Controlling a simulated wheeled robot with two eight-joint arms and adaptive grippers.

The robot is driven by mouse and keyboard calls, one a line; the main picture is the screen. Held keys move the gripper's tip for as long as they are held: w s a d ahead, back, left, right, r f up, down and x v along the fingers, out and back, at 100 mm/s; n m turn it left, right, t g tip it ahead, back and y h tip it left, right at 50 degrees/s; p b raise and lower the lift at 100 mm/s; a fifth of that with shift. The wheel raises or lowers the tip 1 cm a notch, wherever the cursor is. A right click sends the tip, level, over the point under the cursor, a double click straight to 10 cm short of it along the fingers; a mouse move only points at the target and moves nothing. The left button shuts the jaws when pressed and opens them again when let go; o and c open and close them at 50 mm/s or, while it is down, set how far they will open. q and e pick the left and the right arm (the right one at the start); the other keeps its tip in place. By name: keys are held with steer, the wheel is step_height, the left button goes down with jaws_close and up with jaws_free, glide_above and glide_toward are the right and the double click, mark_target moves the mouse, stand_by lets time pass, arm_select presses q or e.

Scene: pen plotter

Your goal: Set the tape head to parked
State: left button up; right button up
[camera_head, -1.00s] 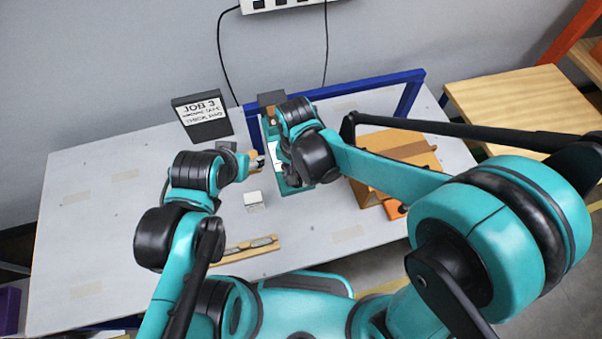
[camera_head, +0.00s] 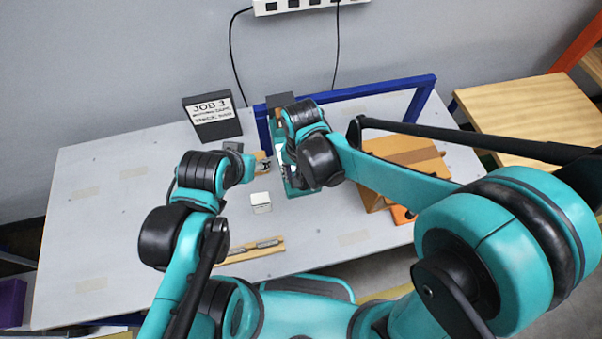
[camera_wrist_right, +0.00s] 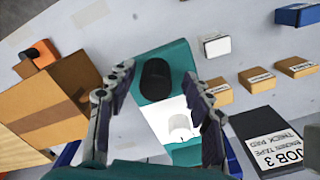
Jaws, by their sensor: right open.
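A teal machine (camera_wrist_right: 165,55) stands on the table, with a dark round knob (camera_wrist_right: 157,80) on its top and a white plate (camera_wrist_right: 172,125) carrying a white cylinder. In the head view the machine (camera_head: 300,191) is partly hidden behind my right wrist. My right gripper (camera_wrist_right: 158,78) is open and empty, with its two fingers on either side of the knob; I cannot tell if they touch it. My left gripper (camera_head: 264,162) is just left of the machine, and its jaws are too small to read. Which part is the tape head, and its setting, I cannot tell.
A dark sign (camera_head: 212,114) reading JOB 3 stands at the back. A blue frame (camera_head: 370,87) runs behind the machine. A wooden tray (camera_head: 255,250) lies near the front edge. The table's left is clear.

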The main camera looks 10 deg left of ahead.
step_height(320, 180, up, 12)
stand_by(0.4)
stand_by(0.4)
steer(key=s+d+f+n+t+b, duration=0.1)
steer(key=d+f+t+b, duration=0.2)
steer(key=d, duration=0.9)
steer(key=s+d+f+n+t+b, duration=0.1)
steer(key=d+f+t+b, duration=0.3)
steer(key=d+f+b, duration=0.4)
steer(key=s+d+f, duration=0.1)
steer(key=d, duration=0.2)
steer(key=shift+d+f, duration=0.35)
steer(key=shift+d, duration=0.05)
stand_by(0.5)
